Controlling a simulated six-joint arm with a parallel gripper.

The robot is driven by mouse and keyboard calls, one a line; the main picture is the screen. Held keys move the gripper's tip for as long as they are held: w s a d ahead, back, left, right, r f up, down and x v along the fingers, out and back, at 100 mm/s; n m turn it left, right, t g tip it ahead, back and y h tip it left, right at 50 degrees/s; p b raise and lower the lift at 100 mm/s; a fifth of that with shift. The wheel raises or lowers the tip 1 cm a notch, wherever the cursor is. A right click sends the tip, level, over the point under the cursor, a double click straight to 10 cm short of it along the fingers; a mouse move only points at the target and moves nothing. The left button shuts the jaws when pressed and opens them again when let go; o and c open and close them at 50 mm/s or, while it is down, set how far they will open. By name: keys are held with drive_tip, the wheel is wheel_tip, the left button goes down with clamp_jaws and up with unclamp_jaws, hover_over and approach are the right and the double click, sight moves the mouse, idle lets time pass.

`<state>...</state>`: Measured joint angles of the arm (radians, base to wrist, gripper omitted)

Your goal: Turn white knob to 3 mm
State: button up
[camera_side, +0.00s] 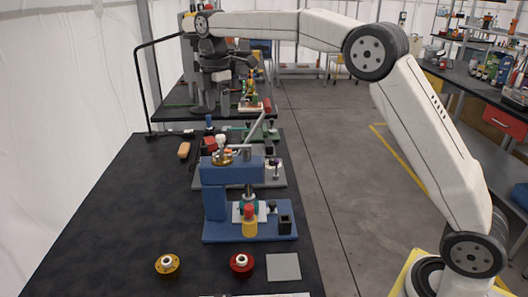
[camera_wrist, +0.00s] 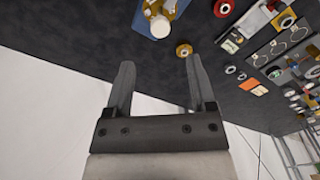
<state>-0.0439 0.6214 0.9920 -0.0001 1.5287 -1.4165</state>
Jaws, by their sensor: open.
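The white knob (camera_side: 221,140) stands on a gold dial (camera_side: 222,158) on top of the blue press (camera_side: 232,170). The knob also shows in the wrist view (camera_wrist: 160,27), near the top edge, with gold parts around it. My gripper (camera_wrist: 161,64) is open, with its two dark fingers spread and nothing between them. It is apart from the knob, which lies beyond the fingertips in the wrist view. In the side view my arm's end hangs above and behind the press, and the fingers are hard to make out. The dial's marks are too small to read.
A yellow flange (camera_side: 167,265), a red flange (camera_side: 241,264) and a grey plate (camera_side: 284,267) lie on the black table in front of the press. A lever (camera_side: 254,129) slants up near the knob. The table's left side (camera_side: 110,215) is mostly clear.

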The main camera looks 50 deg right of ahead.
sight(220, 136)
drive_tip(key=shift+f, duration=3.75)
clamp_jaws()
